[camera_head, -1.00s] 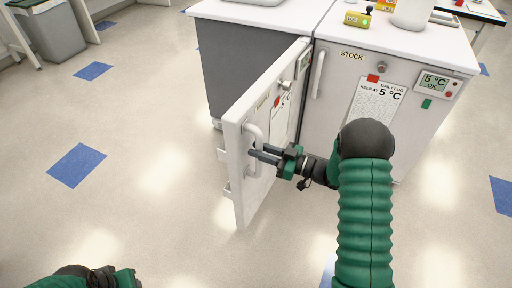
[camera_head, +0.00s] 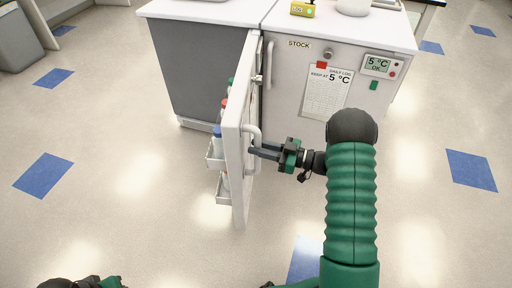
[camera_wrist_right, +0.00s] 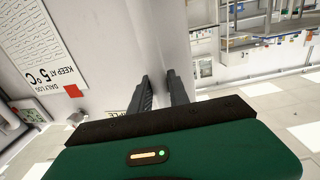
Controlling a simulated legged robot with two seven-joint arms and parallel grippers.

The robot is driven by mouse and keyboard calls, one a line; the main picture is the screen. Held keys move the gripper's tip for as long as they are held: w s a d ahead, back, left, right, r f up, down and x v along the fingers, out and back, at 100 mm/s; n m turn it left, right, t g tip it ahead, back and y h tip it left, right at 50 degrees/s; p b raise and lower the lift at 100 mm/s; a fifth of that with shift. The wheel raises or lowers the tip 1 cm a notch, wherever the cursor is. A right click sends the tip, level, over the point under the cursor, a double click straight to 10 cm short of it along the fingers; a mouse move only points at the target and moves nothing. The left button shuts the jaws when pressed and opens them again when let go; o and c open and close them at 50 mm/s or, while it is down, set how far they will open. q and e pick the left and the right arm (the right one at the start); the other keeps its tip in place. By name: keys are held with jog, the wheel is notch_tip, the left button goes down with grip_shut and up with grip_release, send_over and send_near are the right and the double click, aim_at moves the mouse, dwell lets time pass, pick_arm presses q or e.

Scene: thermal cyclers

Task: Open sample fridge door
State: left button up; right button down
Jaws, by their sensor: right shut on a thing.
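The sample fridge door (camera_head: 237,170) stands swung out toward me, seen nearly edge-on in the head view. Racks with several bottles (camera_head: 218,135) show on its inner side. Its white handle (camera_head: 257,137) faces right, and my right gripper (camera_head: 262,151) is shut on that handle, reaching in from the right. In the right wrist view the two dark fingers (camera_wrist_right: 160,92) point at the pale door panel (camera_wrist_right: 165,40); the handle itself is not clear there. My left gripper (camera_head: 85,283) is barely in view at the bottom left edge, its fingers cut off.
The STOCK fridge (camera_head: 345,85), shut, stands right of the open door, with a paper log and a 5 °C display (camera_head: 379,65). The grey-sided cabinet (camera_head: 205,70) is behind the door. The floor to the left (camera_head: 110,200) is clear.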

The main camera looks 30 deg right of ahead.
jog(key=shift+w+d+r, duration=0.15)
jog(key=shift+r, duration=0.05)
jog(key=c, duration=1.6)
grip_release()
jog(key=o, duration=0.3)
jog(key=shift+f, duration=0.15)
jog(key=shift+o, duration=0.2)
jog(key=p+v, duration=0.3)
jog(key=v, duration=1.4)
jog(key=shift+f, duration=0.1)
